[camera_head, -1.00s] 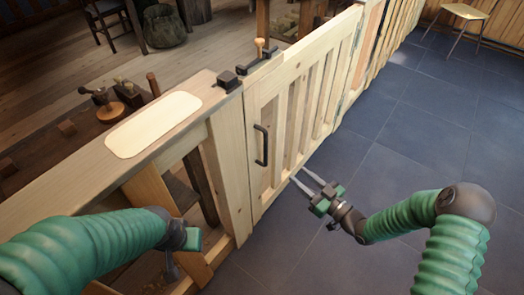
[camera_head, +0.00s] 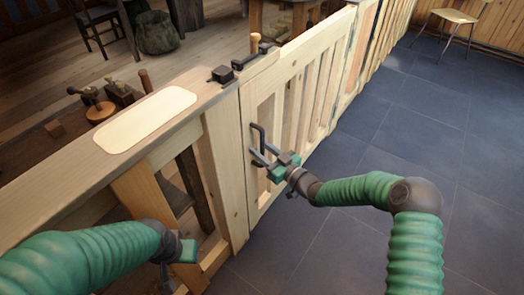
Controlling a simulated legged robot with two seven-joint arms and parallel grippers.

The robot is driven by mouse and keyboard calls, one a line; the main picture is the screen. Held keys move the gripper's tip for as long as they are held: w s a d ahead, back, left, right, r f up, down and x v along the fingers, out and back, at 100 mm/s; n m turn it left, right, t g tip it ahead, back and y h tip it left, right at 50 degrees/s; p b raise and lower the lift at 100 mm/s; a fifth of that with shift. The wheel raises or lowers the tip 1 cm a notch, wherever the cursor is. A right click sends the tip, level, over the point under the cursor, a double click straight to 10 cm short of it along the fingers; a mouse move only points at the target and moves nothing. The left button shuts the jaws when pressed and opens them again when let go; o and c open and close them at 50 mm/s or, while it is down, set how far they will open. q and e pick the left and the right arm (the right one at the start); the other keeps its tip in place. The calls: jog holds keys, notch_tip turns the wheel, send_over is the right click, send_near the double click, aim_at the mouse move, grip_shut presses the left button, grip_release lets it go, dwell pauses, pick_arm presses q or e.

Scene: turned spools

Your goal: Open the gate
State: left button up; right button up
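The light wooden slatted gate (camera_head: 302,98) stands in line with the fence and looks closed. A dark bar handle (camera_head: 262,136) is upright on its near face, close to the post. On its top edge is a dark latch (camera_head: 246,61) with a wooden knob (camera_head: 255,43); a dark block (camera_head: 223,74) sits on the fence post beside it. I cannot tell whether the latch engages that block. My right gripper (camera_head: 262,154) is at the handle's lower part, its two fingers apart; contact is unclear. My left gripper (camera_head: 176,266) hangs low beside the fence, its fingers mostly hidden.
The fence's top rail (camera_head: 75,170) runs along the left with a pale plate (camera_head: 146,119) on it. Behind it stands a bench with turned wooden pieces (camera_head: 100,112). The tiled floor (camera_head: 345,220) before the gate is clear. A chair (camera_head: 455,18) stands far right.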

jog(key=shift+d, duration=0.1)
grip_shut()
dwell(1.2)
